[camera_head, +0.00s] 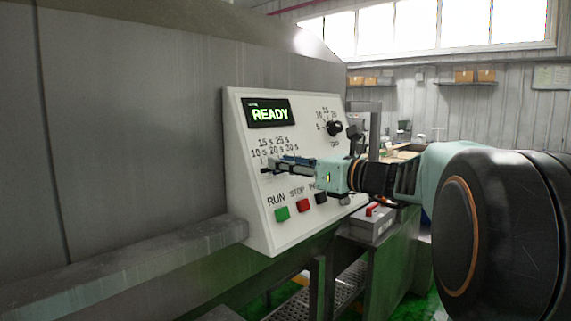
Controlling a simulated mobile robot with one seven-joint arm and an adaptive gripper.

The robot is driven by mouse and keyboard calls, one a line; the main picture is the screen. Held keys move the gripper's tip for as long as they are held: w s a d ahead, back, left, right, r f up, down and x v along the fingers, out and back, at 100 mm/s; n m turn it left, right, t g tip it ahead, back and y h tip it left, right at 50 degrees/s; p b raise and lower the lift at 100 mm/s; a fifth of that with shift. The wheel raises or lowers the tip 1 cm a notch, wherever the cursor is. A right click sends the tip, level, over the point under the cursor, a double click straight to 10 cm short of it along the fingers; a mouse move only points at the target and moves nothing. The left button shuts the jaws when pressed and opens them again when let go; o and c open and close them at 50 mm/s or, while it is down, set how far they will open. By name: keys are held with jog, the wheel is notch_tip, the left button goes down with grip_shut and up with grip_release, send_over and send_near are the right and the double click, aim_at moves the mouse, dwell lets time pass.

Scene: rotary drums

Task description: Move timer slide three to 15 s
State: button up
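The white control panel (241,181) stands tilted on the grey drum housing. Its timer scale (274,148) reads 10 s, 15 s, 20 s, 25 s and 30 s. My gripper (274,167) reaches in from the right, with its fingertips at the panel just below the left part of this scale. The fingers cover the slide area, so I cannot make out the slide's knob or its setting. The fingers look close together, but their gap and any hold on the knob are too small to tell.
The display (269,113) reads READY. A black rotary knob (334,128) is at the upper right of the panel. A green RUN button (282,214), a red STOP button (303,205) and a dark button (320,198) sit below my gripper. A grey ledge (130,264) runs along the left.

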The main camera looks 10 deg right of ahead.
jog(key=v, duration=1.2)
